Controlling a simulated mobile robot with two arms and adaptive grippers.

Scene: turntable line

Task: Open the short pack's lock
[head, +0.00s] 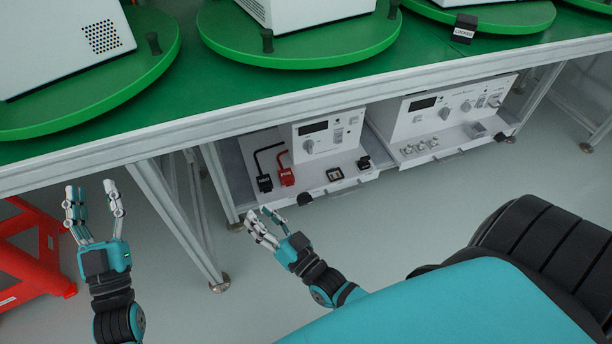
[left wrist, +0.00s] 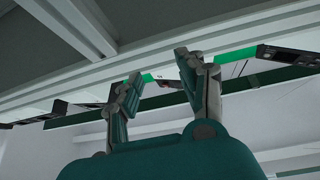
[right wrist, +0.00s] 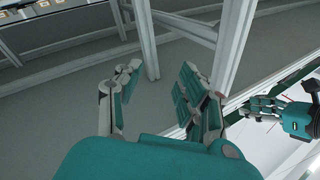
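A small black block with a white label reading LOCKED (head: 465,28) sits on the green table beside a turntable at the upper right in the head view. White boxy packs, one on the left turntable (head: 70,35) and one on the middle turntable (head: 300,10), are cut off by the frame; I cannot tell which is the short one. My left gripper (head: 91,187) is open and empty, below the table edge at the left. My right gripper (head: 262,213) is open and empty, in front of the lower shelf. Both are far from the LOCKED block.
Under the table, a shelf holds two white instrument panels (head: 330,135), (head: 440,110) with knobs, and a black (head: 264,183) and a red connector (head: 286,176). Table legs (head: 180,220) stand between my grippers. A red stand (head: 30,250) is at far left. Open floor lies in front.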

